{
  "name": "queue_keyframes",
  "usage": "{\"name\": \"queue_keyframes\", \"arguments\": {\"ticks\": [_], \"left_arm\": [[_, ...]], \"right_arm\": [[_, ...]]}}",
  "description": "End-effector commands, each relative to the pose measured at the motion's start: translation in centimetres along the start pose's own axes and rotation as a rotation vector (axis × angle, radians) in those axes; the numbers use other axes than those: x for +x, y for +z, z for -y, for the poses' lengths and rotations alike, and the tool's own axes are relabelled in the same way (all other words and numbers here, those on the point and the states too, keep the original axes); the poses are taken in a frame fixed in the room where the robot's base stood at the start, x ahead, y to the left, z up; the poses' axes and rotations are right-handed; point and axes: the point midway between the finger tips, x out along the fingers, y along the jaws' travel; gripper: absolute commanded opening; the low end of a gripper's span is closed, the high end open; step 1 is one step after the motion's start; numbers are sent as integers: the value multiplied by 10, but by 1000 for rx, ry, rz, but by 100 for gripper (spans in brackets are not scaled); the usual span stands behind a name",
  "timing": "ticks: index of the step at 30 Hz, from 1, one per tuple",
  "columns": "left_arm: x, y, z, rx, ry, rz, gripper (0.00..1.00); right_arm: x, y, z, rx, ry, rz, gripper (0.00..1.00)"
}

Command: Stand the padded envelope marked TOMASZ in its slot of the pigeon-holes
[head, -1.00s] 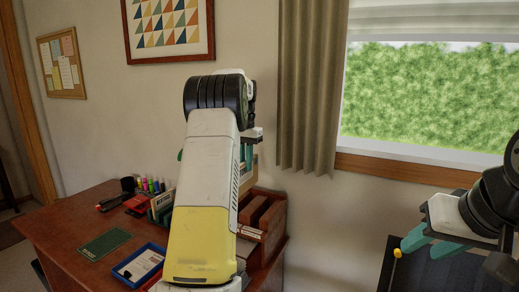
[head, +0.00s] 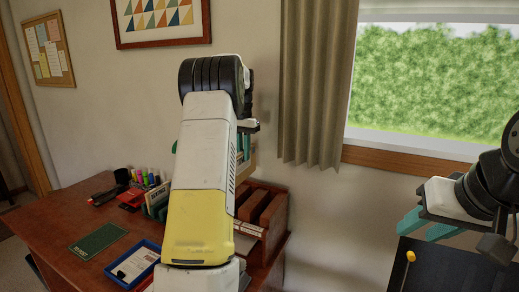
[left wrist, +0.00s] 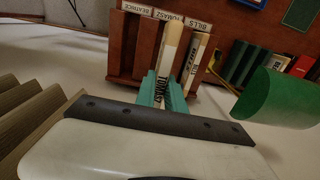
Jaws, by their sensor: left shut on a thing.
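My left gripper (left wrist: 163,92) is shut on a tan padded envelope (left wrist: 172,42), gripping its near end. Dark lettering shows between the fingers but is only partly legible. The envelope points toward the wooden pigeon-holes (left wrist: 124,48), in front of or over the slots near the TOMASZ label (left wrist: 168,17); I cannot tell whether it is inside one. In the head view my arm hides most of this gripper, and the pigeon-holes (head: 281,197) stand at the desk's right end. My right gripper (head: 424,223) looks open and empty, far to the right.
Another pale envelope (left wrist: 197,60) stands close right of the held one. A blue tray (head: 135,262), green mat (head: 99,240) and pens (head: 147,178) are on the desk. A large green object (left wrist: 275,98) is at right in the wrist view. A yellow knob (head: 411,256) is below my right gripper.

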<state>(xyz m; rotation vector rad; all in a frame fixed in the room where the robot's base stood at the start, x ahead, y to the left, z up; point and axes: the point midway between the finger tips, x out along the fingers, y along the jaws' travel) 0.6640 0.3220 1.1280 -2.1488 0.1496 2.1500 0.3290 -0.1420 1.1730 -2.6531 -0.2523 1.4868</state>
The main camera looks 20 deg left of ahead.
Motion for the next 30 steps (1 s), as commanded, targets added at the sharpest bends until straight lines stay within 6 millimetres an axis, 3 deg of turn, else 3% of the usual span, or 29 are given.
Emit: {"name": "queue_keyframes", "arguments": {"ticks": [30], "left_arm": [[102,0,0,0,1,1,0]], "right_arm": [[0,0,0,0,0,0,39]]}}
